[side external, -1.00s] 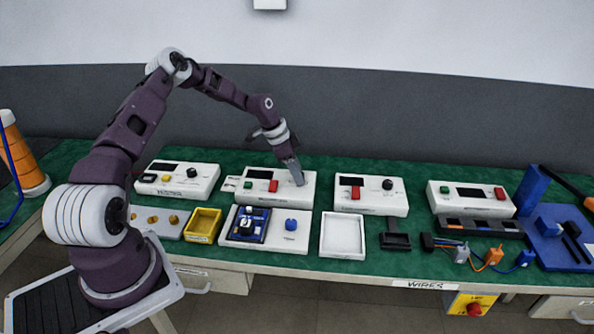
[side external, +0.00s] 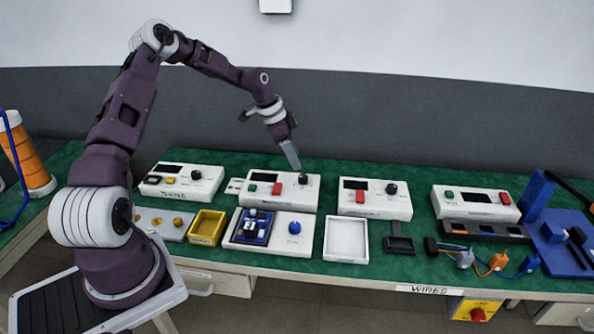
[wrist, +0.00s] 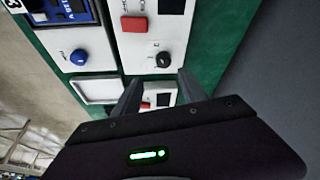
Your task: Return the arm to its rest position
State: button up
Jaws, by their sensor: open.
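My gripper (side external: 292,157) is above the second white control box from the left (side external: 262,200), close over its black knob (side external: 303,180). In the wrist view my gripper's fingers (wrist: 160,88) are apart with nothing between them, and the black knob (wrist: 163,60) shows just past them. The arm is bent high, with its elbow up at the left and the forearm sloping down to the right. The gripper touches nothing that I can see.
More control boxes stand in a row, including a white one (side external: 374,203). In front are a yellow tray (side external: 206,241), a white tray (side external: 326,256), a blue knob (side external: 295,228) and wire connectors (side external: 498,262). A blue stand (side external: 560,241) is at right. Space above the bench is free.

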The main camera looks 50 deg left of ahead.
jog(key=s+d+r+n+y, duration=0.1)
jog(key=s+d+r+y, duration=0.1)
jog(key=s+d+r, duration=0.45)
jog(key=s+d+r+y, duration=0.1)
jog(key=s+d+r, duration=0.3)
jog(key=d+r, duration=0.55)
jog(key=s+d+r+n+t, duration=0.1)
jog(key=s+d+r+n, duration=0.1)
jog(key=s, duration=0.9)
jog(key=s+d+r+n+t, duration=0.1)
jog(key=s+d+r+n, duration=0.2)
jog(key=s, duration=0.8)
jog(key=shift+s+d+r+h, duration=0.35)
jog(key=shift+d+r, duration=0.45)
jog(key=shift+d, duration=0.45)
